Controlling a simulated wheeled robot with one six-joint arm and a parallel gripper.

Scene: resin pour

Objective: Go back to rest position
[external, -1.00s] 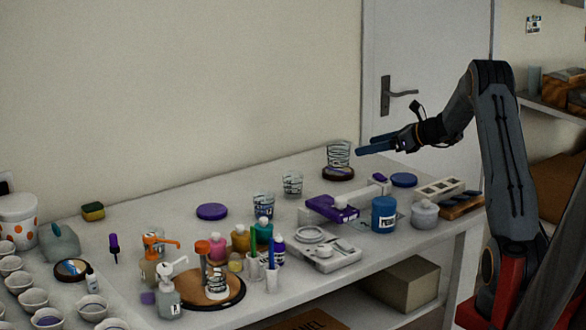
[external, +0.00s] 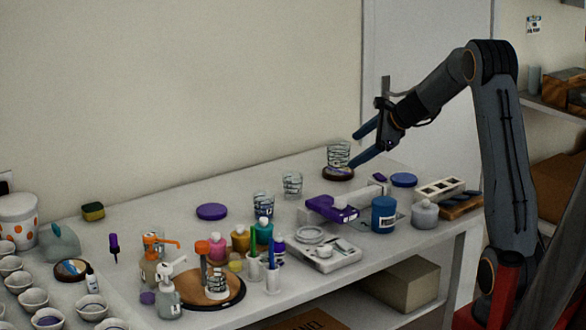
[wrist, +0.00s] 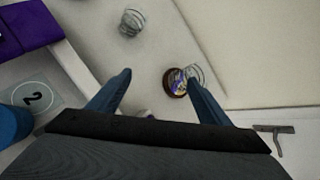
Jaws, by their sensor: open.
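My gripper (external: 362,149) is open and empty, with its blue fingers spread apart, above the far right part of the table. In the external view its lower fingertip is close to a clear cup with dark line markings (external: 338,153), which stands on a dark round coaster (external: 338,174). I cannot tell whether they touch. In the wrist view the fingers (wrist: 160,92) are wide apart with nothing held. The coaster (wrist: 174,82) and part of the cup show near the right finger.
A second clear cup (external: 292,185) stands further left. A purple device (external: 331,208), a blue jar (external: 384,215), a purple disc (external: 403,180) and a mould tray (external: 439,189) are at the table's right. Bottles and pumps crowd the front middle. The door (external: 430,70) is behind my arm.

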